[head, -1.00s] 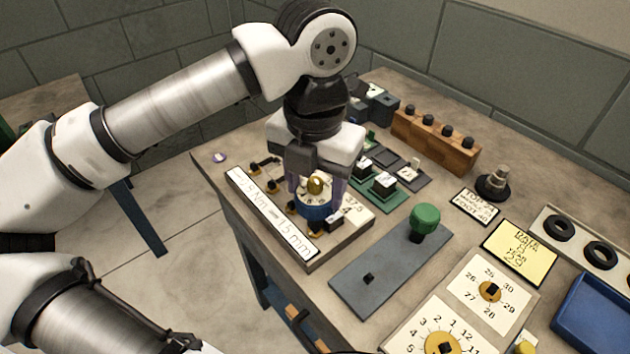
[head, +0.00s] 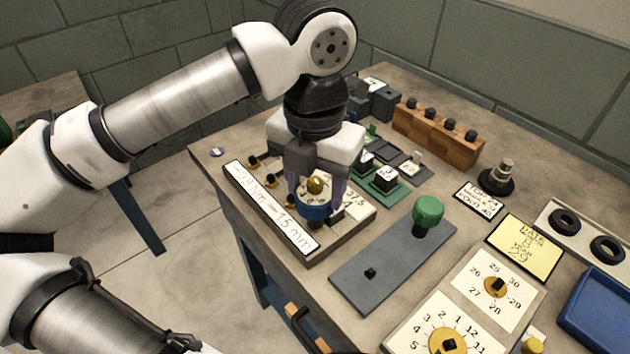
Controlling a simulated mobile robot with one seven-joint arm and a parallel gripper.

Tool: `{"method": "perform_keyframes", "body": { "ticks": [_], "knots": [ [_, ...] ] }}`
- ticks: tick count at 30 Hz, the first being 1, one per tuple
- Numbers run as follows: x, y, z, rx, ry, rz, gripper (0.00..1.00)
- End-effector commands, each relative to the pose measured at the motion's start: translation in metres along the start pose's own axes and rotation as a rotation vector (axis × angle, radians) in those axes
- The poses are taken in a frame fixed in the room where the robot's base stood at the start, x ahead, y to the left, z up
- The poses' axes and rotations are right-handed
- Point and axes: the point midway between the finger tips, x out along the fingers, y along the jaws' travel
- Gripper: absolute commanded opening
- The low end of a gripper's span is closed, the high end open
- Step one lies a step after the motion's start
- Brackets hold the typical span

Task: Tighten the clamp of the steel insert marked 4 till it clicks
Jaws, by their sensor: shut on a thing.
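My gripper (head: 316,190) points down over the clamp board (head: 350,228) and is shut on a blue round tool with a brass knob on top (head: 314,208). The tool sits over the front right part of the board, where it hides what is beneath it. Several small black-and-brass clamps (head: 272,180) stand along the board's left side. A white strip with printed torque and length figures (head: 268,208) runs along its left edge. A pale block shows just right of the tool. I cannot make out a mark 4 on any insert.
A grey plate with a green knob (head: 428,210) stands right of the board. Behind are green-based blocks (head: 385,192) and a wooden rack with black knobs (head: 437,136). Number dials (head: 448,335), a yellow note (head: 524,247) and a blue tray (head: 600,310) lie to the right.

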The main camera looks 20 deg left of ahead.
Motion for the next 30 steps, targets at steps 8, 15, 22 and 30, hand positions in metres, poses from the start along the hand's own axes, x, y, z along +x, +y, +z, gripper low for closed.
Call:
{"method": "perform_keyframes", "body": {
  "ticks": [8, 15, 22, 30],
  "knots": [
    [-0.0005, 0.0000, 0.0001, 0.000, 0.000, 0.000, 0.40],
    [0.0009, -0.0001, 0.0002, 0.035, -0.001, -0.001, 0.24],
    [0.0026, -0.0005, 0.0004, 0.286, -0.001, -0.002, 0.24],
    [0.0006, 0.0000, 0.0002, 0.352, 0.001, -0.001, 0.24]
  ]
}}
